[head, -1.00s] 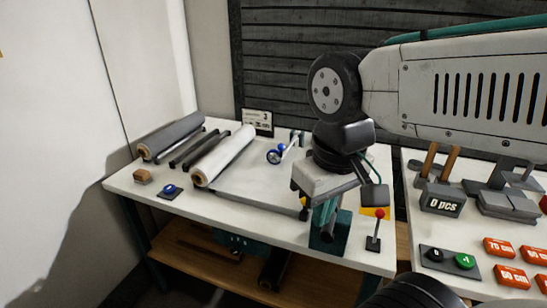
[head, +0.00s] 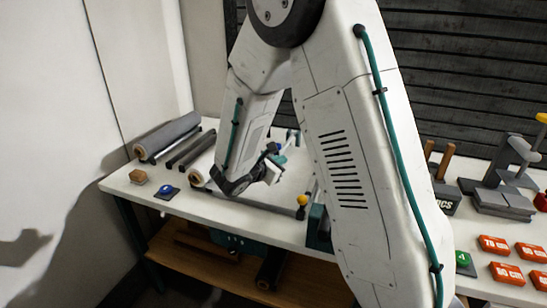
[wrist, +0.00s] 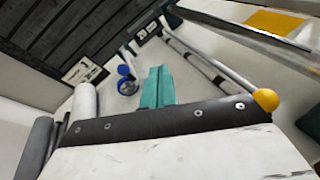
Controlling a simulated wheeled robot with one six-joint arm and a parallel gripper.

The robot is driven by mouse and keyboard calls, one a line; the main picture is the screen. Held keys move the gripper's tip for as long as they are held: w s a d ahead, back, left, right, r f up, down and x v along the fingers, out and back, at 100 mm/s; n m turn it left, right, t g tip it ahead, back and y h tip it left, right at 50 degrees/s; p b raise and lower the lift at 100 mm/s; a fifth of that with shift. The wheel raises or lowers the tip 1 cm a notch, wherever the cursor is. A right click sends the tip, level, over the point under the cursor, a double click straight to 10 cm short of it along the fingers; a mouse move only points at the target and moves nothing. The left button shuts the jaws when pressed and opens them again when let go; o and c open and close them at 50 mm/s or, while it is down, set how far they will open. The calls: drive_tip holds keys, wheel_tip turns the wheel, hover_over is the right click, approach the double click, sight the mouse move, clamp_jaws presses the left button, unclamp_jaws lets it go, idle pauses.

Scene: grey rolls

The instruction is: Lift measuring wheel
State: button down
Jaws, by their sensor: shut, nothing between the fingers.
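The measuring wheel (wrist: 126,76) shows in the wrist view as blue round parts on the white table, beyond and to the left of my fingertips. In the head view my arm covers most or all of it. My gripper (wrist: 157,88) is shut and empty, its teal fingers pressed together. It is apart from the wheel. In the head view my gripper (head: 279,158) hangs above the middle of the table, partly behind my arm.
A black bar (wrist: 150,122) with a yellow knob (wrist: 265,100) runs along the table front. A white roll (wrist: 85,100) and a grey roll (head: 168,137) lie left. A blue button (head: 166,190) sits near the front edge. Orange blocks (head: 495,245) lie on the right table.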

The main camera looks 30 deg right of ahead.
drive_tip(key=w+a+f+n+t, duration=0.1)
drive_tip(key=w+f+n, duration=0.1)
drive_tip(key=w+a+f+n+t+y, duration=0.1)
drive_tip(key=w+f+n, duration=0.1)
drive_tip(key=f, duration=0.1)
drive_tip(key=w+a+f+n+t, duration=0.1)
drive_tip(key=w+f+n, duration=0.1)
drive_tip(key=f, duration=0.1)
drive_tip(key=shift+w+a+f+t+y, duration=0.15)
drive_tip(key=shift+a+t+y, duration=0.1)
drive_tip(key=shift+t+y, duration=0.15)
drive_tip(key=shift+d, duration=0.1)
drive_tip(key=x, duration=1)
drive_tip(key=shift+w+d, duration=0.1)
drive_tip(key=r, duration=0.3)
drive_tip(key=shift+w+d, duration=0.15)
drive_tip(key=shift+d, duration=0.25)
drive_tip(key=shift+w+d+r, duration=0.15)
drive_tip(key=shift+d+r, duration=0.05)
drive_tip(key=shift+r, duration=0.25)
